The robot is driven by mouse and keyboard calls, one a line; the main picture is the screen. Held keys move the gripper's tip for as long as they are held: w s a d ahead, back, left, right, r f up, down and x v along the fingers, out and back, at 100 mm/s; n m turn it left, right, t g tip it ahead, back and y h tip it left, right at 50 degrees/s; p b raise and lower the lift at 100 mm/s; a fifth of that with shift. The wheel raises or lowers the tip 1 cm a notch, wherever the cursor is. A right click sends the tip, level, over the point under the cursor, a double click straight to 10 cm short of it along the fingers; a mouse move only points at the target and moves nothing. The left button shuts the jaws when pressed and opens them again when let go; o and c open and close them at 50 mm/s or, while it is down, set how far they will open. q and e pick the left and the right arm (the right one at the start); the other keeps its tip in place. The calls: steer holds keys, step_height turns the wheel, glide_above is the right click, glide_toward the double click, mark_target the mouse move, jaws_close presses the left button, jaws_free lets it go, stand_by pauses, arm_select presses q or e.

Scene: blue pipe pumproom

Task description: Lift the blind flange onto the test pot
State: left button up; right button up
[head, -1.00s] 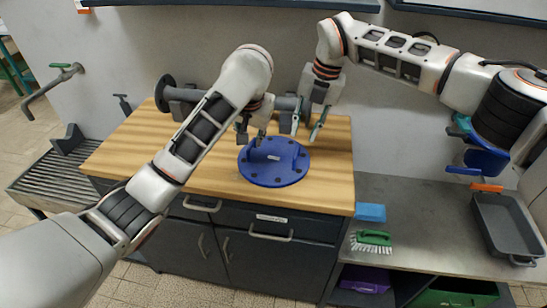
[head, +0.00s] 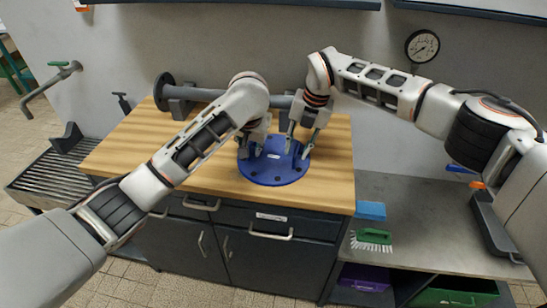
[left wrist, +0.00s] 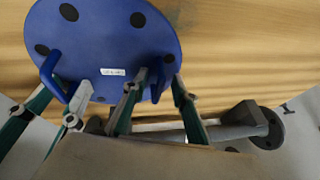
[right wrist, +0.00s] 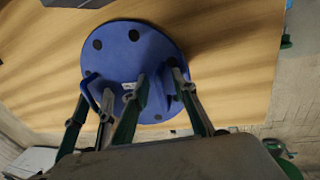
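The blind flange (head: 275,178) is a blue disc with bolt holes, two upright handles and a small label, lying flat on the wooden bench top. It also shows in the left wrist view (left wrist: 95,40) and the right wrist view (right wrist: 130,60). My left gripper (head: 250,150) is open, low over the flange, its fingers either side of one handle (left wrist: 160,86). My right gripper (head: 298,149) is open at the other handle, fingers apart around it. Contact with the handles cannot be told. I cannot make out a test pot.
A grey pipe (head: 207,95) with an end flange lies along the back of the bench, close behind my grippers. A blue block (head: 371,210), a green brush (head: 373,238) and a dark tray (head: 492,230) lie on the lower grey counter. The bench's left front is clear.

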arm_select(q)
jaws_close()
arm_select(e)
jaws_close()
arm_select(q)
steer(key=shift+r, duration=0.2)
arm_select(e)
steer(key=shift+r, duration=0.15)
